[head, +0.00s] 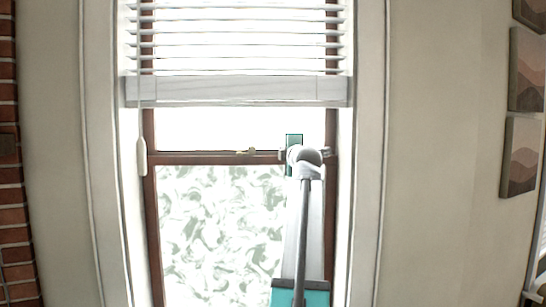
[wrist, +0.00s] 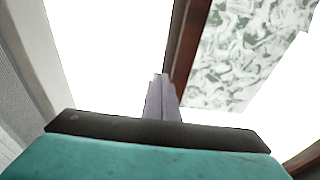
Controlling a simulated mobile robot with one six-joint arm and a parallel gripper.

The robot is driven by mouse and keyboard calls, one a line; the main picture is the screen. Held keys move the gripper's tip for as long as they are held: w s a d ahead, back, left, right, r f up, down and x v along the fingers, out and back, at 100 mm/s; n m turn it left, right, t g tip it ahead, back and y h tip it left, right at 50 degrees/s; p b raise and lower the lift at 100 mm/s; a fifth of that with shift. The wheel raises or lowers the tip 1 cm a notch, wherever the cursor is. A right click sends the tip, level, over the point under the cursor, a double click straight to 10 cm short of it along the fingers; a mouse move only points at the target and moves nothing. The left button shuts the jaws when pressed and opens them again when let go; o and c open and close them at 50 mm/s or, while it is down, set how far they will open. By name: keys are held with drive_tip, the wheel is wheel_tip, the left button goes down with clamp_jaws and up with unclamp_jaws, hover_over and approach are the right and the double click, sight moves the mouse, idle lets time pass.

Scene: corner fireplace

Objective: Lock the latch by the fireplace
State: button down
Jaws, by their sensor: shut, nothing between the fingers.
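The latch (head: 246,152) is a small tan piece on the brown middle rail of the window, left of my arm in the head view. It is too small to tell how its lever is turned. I cannot make out the latch in the wrist view. My gripper (wrist: 160,84) has its pale fingers together with nothing between them, pointing at the window beside a brown frame bar. In the head view its teal part (head: 293,140) is right of the latch and apart from it. My arm hides the fingertips there.
The window (head: 220,230) has a patterned lower pane and a brown frame. A white blind (head: 235,90) hangs over its upper part, with a cord pull (head: 142,157) at the left. Red brick (head: 15,210) stands at the far left. Pictures (head: 521,157) hang on the right wall.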

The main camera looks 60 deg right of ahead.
drive_tip(key=shift+s+d, duration=0.15)
drive_tip(key=shift+s, duration=0.4)
drive_tip(key=shift+s+d, duration=0.15)
drive_tip(key=shift+s, duration=0.4)
